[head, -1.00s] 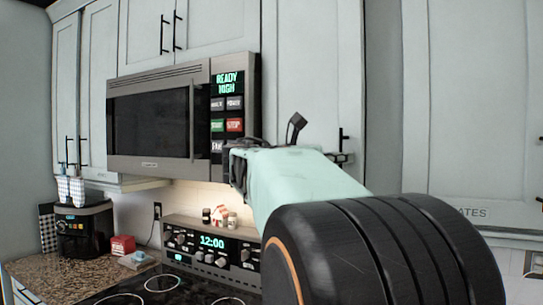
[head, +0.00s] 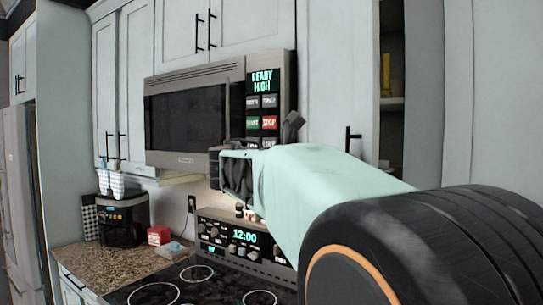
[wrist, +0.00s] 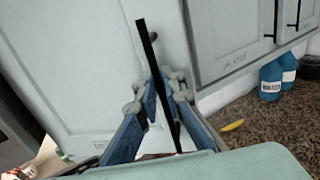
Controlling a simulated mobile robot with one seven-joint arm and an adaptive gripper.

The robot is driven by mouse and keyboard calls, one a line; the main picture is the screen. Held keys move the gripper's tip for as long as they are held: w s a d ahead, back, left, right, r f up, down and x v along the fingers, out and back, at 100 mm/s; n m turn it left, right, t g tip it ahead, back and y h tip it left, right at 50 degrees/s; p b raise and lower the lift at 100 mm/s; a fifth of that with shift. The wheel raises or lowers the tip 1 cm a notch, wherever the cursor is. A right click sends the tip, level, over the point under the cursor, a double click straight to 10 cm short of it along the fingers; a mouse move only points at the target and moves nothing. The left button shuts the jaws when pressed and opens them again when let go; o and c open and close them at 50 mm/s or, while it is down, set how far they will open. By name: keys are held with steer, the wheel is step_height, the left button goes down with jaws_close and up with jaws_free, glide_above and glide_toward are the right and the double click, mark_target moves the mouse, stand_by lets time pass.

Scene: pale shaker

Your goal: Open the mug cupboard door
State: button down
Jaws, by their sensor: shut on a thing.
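The cupboard door (head: 336,80) right of the microwave is a pale panel standing ajar. A dark gap with a shelf (head: 392,103) shows past its right edge. Its black bar handle (head: 348,142) is partly hidden by my arm in the head view. In the wrist view the handle (wrist: 146,45) runs between the fingers of my gripper (wrist: 168,78), which is shut on it. The door (wrist: 85,60) fills the left of that view. In the head view my arm hides the fingertips. I cannot read a label on this door.
The microwave (head: 195,115) hangs left of the door, above the stove (head: 190,285). A neighbouring cupboard labelled plates (wrist: 225,45) is shut. Blue bottles (wrist: 270,82) and a yellow item (wrist: 232,126) rest on the counter (wrist: 245,145) below. A yellow object (head: 386,75) stands inside the cupboard.

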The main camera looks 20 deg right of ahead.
steer(key=shift+a, duration=0.25)
steer(key=c, duration=2.1)
jaws_free()
steer(key=a, duration=0.4)
steer(key=s+a, duration=0.1)
steer(key=a, duration=0.3)
steer(key=s+a, duration=0.1)
steer(key=a, duration=0.3)
